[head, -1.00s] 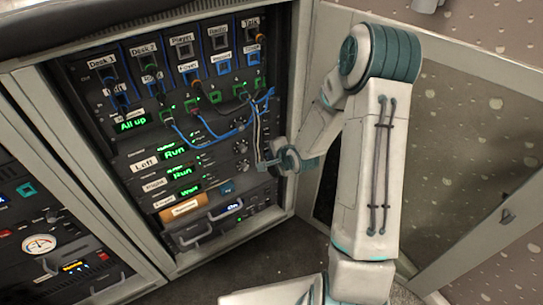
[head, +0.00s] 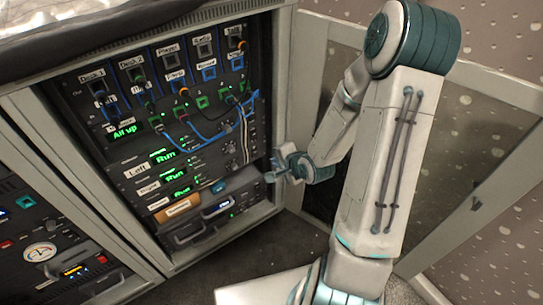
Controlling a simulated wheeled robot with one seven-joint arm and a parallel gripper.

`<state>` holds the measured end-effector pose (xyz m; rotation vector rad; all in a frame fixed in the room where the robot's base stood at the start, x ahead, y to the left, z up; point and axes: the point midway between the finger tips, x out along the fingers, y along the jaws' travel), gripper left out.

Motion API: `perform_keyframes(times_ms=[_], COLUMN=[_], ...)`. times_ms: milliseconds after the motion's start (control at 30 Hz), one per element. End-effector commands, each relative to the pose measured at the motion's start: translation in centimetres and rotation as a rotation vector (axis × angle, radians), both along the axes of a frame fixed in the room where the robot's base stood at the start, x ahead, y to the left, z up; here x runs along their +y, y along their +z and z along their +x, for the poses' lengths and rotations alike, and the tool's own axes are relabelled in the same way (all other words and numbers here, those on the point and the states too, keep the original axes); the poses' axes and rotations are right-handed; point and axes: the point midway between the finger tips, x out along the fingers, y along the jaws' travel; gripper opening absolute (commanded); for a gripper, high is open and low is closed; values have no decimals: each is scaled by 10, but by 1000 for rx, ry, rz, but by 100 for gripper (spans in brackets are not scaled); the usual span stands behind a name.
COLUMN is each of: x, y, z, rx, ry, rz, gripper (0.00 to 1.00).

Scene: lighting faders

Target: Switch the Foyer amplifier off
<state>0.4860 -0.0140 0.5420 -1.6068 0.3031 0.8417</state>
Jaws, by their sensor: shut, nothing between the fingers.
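The amplifiers are stacked in the open rack, each with a green display. The label beside the top one reads "Left" (head: 136,168). The label on the lowest one (head: 158,204) is too small to read, so I cannot tell for sure that it is the Foyer amplifier. Its green display (head: 182,191) seems to read "Run", as do the two above it. Its switch cannot be made out. My gripper (head: 271,178) is shut and empty, in front of the rack's right frame post, to the right of the amplifiers and apart from their controls.
Blue and pale cables (head: 215,128) hang across the patch panel above the amplifiers. An open cabinet door (head: 480,150) stands at right. Dark floor is free in front.

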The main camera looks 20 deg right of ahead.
Motion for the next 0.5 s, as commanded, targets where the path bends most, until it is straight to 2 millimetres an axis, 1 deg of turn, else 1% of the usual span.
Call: perform_keyframes(times_ms=[33, 100, 500], x=[-2, -3, -5], y=[5, 8, 8], z=[-4, -7, -9], rx=[0, 0, 1], ry=[-3, -3, -6], rz=[0, 0, 0], gripper=[0, 0, 0])
